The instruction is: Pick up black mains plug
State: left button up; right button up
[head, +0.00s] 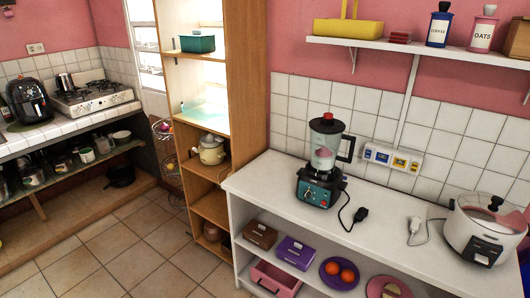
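The black mains plug (361,214) lies on the white counter, to the right of the blender (322,165). A thin dark cord runs from the plug back toward the blender's base. A second, white plug (414,225) lies farther right, near the rice cooker (480,232). A socket strip (392,159) with blue and yellow outlets is on the tiled wall behind the plugs. Neither of my grippers shows in the head view.
The white counter (268,190) is bare left of the blender and around the black plug. A wall shelf (400,45) with jars overhangs the back. Boxes and plates fill the open shelf below. A tall wooden shelf unit (250,85) stands left.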

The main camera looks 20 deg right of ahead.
aim_at(362, 212)
jog(key=k+l+z, duration=0.1)
jog(key=z, duration=1.05)
jog(key=k, duration=0.05)
